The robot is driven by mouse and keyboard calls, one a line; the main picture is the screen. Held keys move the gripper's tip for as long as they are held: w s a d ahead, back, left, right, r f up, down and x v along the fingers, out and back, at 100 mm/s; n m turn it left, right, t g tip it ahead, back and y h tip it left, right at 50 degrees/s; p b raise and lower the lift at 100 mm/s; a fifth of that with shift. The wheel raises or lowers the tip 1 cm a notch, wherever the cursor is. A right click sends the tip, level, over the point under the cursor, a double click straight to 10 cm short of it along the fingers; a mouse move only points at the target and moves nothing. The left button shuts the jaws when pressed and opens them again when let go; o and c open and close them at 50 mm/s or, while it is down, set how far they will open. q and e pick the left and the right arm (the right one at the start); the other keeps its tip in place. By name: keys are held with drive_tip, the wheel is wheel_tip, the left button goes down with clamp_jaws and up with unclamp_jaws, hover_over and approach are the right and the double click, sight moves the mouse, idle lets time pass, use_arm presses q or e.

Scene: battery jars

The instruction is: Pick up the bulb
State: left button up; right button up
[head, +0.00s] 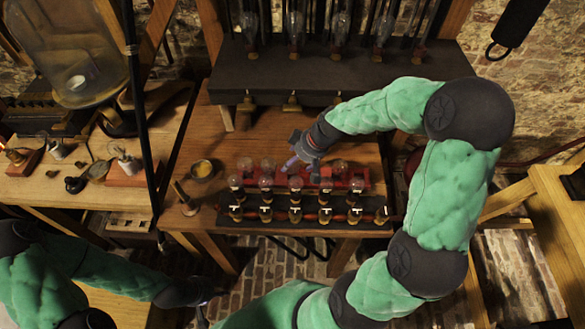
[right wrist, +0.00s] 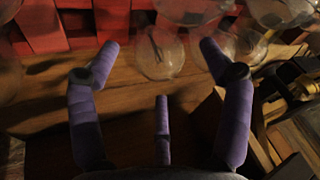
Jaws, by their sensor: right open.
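Several clear glass bulbs stand in a red rack (head: 361,174) on the wooden bench; one is the bulb (head: 268,166) at the back of the rack, left of my right gripper (head: 294,160). The right gripper is low over the rack's back side, with purple fingers spread. In the right wrist view, a clear bulb (right wrist: 159,54) shows between and beyond the fingertips of the open, empty gripper (right wrist: 160,60). Which bulb this is in the head view, I cannot tell. My left gripper (head: 202,310) is low at the left, away from the bench; its fingers are too small to read.
A dark strip with several brass-and-black terminals (head: 295,215) lies along the bench front. A small bowl (head: 203,169) stands left of the rack. A dark shelf (head: 300,75) with tall glass bulbs overhangs the back.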

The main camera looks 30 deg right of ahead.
drive_tip(key=shift+b+x, duration=0.45)
drive_tip(key=shift+x, duration=1.55)
drive_tip(key=c, duration=1)
